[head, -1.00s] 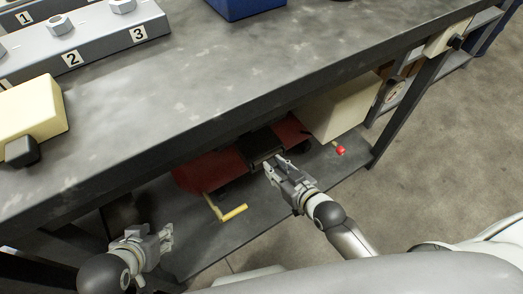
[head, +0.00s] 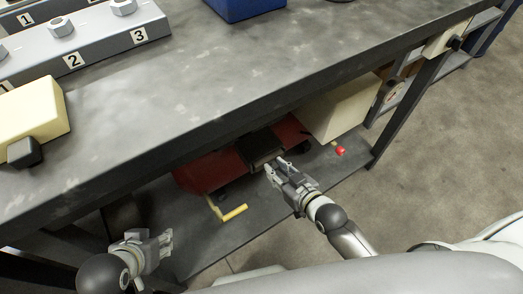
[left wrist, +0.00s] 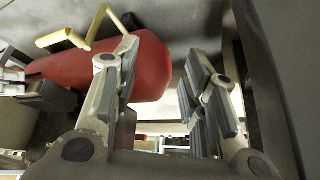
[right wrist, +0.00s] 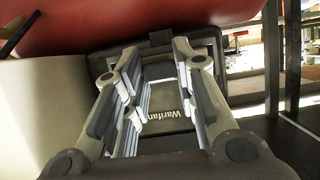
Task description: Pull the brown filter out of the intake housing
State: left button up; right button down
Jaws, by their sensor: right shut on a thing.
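The dark intake housing (head: 259,144) sits on the red machine (head: 205,172) on the shelf under the bench. It also shows beyond my fingers in the right wrist view (right wrist: 100,62). A pale brownish edge of the filter (head: 268,159) shows at the housing's front, between my right fingertips; the rest is hidden. My right gripper (head: 276,167) is at the housing's mouth, shut on the filter. My left gripper (head: 167,243) is open and empty, low at the left, apart from the machine.
The bench top's front edge (head: 230,117) overhangs the machine. A cream box (head: 340,108) stands right of the housing, with a red knob (head: 340,151) near it. A yellow handle (head: 233,213) sticks out in front of the machine. The floor at right is clear.

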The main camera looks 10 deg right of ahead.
jog(key=shift+s+d, duration=0.15)
jog(key=shift+s, duration=0.25)
pick_arm(q)
notch_tip(320, 180, down, 7)
jog(key=s+g+p, duration=0.2)
jog(key=p, duration=0.3)
jog(key=shift+s+a+f+g, duration=0.15)
jog(key=shift+a+g, duration=0.15)
jog(key=shift+a, duration=0.1)
pick_arm(e)
jog(key=s+d, duration=0.3)
jog(key=s, duration=0.7)
jog(key=shift+s+d, duration=0.15)
jog(key=shift+d, duration=0.25)
dwell(1.1)
